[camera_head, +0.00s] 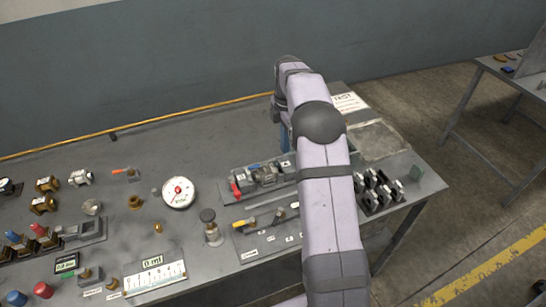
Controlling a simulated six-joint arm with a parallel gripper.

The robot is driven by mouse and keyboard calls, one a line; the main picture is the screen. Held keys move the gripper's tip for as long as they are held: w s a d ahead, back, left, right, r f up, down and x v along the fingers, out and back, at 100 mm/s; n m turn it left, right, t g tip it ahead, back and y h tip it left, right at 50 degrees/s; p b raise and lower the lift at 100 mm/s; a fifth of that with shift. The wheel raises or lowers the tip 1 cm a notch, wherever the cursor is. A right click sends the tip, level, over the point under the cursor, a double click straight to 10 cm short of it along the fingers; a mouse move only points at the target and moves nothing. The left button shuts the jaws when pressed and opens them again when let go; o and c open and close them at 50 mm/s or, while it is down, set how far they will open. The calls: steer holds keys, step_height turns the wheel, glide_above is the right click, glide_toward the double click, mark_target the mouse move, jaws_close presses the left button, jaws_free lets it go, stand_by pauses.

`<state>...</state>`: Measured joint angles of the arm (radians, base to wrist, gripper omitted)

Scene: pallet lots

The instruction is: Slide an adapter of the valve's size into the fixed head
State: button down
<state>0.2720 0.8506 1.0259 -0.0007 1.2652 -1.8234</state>
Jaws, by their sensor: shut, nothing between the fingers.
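Brass valve-like fittings (44,204) and a silver one (80,178) lie at the left of the grey bench. Small brass pieces (135,202) lie loose near the middle. Several dark blocks with pale faces (378,190) stand in rows at the right end. A grey tray (237,179) in the middle holds small metal parts and a red-handled piece. I cannot tell which of these is the adapter, the valve or the fixed head. My arm crosses the right-centre, and its wrist bends down behind it. My gripper is hidden there.
A round white dial (178,192) and a white scale panel (155,277) sit left of centre. A dark-topped post (212,227) stands nearby. A paper sign (348,103) lies at the back right. The bench's back middle is fairly clear. Another table (500,70) stands at far right.

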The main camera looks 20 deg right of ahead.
mark_target(267, 163)
step_height(267, 163, down, 5)
steer(key=shift+r+p, duration=0.15)
steer(key=shift+p, duration=0.6)
steer(key=a+p, duration=0.1)
steer(key=a, duration=0.1)
steer(key=shift+a+p, duration=0.4)
steer(key=shift+a+f, duration=0.35)
steer(key=shift+a, duration=0.25)
steer(key=shift+a, duration=1.2)
